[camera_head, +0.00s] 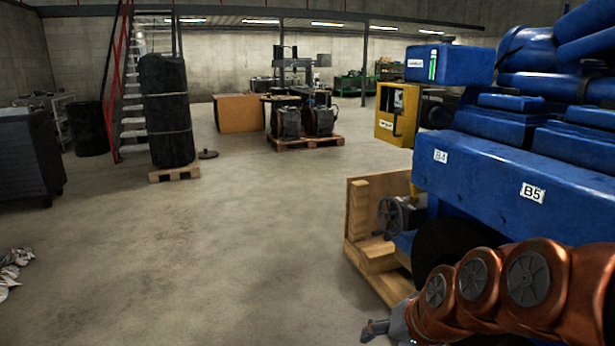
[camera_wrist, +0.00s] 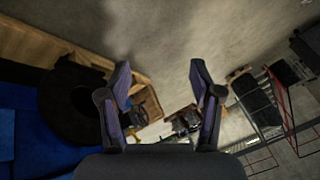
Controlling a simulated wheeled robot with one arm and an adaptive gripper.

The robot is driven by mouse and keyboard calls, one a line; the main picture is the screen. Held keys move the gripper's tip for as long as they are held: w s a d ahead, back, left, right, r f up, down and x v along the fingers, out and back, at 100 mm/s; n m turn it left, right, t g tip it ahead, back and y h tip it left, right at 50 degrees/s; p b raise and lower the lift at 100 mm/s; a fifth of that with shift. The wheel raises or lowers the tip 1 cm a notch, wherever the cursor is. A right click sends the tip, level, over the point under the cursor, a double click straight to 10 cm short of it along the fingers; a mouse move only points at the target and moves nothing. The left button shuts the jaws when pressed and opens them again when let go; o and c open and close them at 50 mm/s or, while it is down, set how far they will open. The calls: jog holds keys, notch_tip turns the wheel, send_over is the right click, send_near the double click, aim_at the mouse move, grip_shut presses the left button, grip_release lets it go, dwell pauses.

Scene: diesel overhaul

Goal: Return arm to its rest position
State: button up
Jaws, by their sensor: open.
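My arm, orange with round grey joint caps, reaches in from the lower right of the head view, in front of the blue engine (camera_head: 480,170). The tip of my gripper (camera_head: 375,330) shows at the bottom edge of that view, low and left of the engine. In the wrist view my gripper (camera_wrist: 160,95) has its two dark fingers spread wide apart, with nothing between them but the distant floor and hall. The wrist view is tilted, and the engine's blue side (camera_wrist: 40,140) fills its lower left.
A wooden crate (camera_head: 360,215) stands against the engine's near end, close to my arm. A black round part (camera_wrist: 75,100) sits beside the engine. A wrapped black stack (camera_head: 166,110), a red-railed stair (camera_head: 118,80) and a loaded pallet (camera_head: 305,142) stand farther back. The middle floor is clear.

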jog(key=s+d+r+n+g+h+p, duration=0.1)
jog(key=s+r+g+p, duration=0.1)
jog(key=s, duration=0.5)
jog(key=s+d+r+n+g+h+p, duration=0.1)
jog(key=s+p, duration=0.3)
jog(key=s, duration=0.4)
jog(key=s+d+r+g+h+p, duration=0.1)
jog(key=s+r+g+p, duration=0.3)
jog(key=s, duration=0.4)
jog(key=shift+d+n, duration=0.4)
jog(key=shift+d, duration=0.15)
jog(key=shift+c, duration=0.4)
